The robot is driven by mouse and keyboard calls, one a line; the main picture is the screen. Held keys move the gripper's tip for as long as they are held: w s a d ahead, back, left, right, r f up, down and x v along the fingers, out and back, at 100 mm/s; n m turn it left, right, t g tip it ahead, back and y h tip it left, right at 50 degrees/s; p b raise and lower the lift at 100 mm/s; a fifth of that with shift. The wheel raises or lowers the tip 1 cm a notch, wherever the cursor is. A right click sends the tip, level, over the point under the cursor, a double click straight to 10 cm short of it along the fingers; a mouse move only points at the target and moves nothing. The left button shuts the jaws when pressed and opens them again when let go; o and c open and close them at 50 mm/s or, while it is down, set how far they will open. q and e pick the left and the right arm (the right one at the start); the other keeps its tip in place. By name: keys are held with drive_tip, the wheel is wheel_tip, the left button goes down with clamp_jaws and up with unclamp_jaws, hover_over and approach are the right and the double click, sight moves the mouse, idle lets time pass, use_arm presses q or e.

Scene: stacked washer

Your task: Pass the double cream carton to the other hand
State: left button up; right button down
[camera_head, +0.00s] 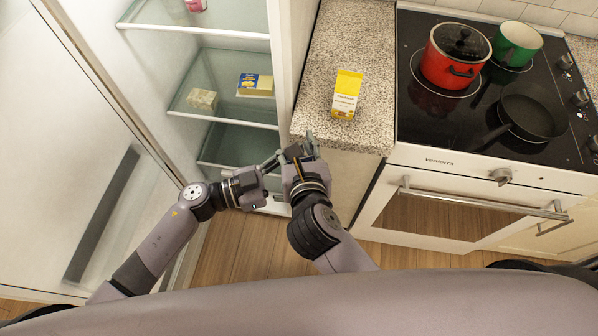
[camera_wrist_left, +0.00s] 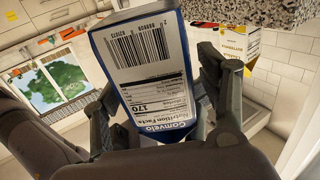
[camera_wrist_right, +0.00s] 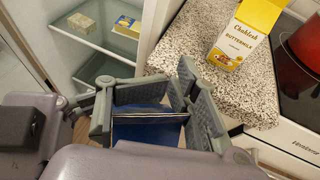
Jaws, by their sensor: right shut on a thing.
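A blue and white carton (camera_wrist_left: 150,75), with a barcode and nutrition table facing the camera, is in the left wrist view; its front label is hidden, so I cannot read whether it says double cream. My right gripper (camera_head: 300,150) is shut on it below the counter's front edge. In the right wrist view a blue part of the carton (camera_wrist_right: 150,118) shows among the fingers (camera_wrist_right: 165,105). My left gripper (camera_head: 272,160) is close beside the right one. In the left wrist view its fingers (camera_wrist_left: 160,105) stand apart on both sides of the carton, with a gap on the right.
A yellow buttermilk carton (camera_head: 346,95) stands on the granite counter (camera_head: 345,40). The open fridge (camera_head: 225,80) at the left holds a few packets. A red pot (camera_head: 450,62), green pot (camera_head: 517,45) and black pan (camera_head: 533,112) are on the stove at the right.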

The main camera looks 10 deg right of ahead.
use_arm(q)
drive_tip(key=shift+s+d, duration=0.1)
drive_tip(key=shift+s, duration=0.1)
drive_tip(key=c, duration=1.2)
use_arm(e)
drive_tip(key=shift+r, duration=0.1)
use_arm(q)
drive_tip(key=shift+c, duration=0.4)
use_arm(e)
drive_tip(key=c, duration=1.7)
unclamp_jaws()
drive_tip(key=shift+w, duration=0.1)
use_arm(q)
drive_tip(key=shift+w, duration=0.1)
drive_tip(key=shift+c, duration=0.2)
use_arm(e)
drive_tip(key=o, duration=0.8)
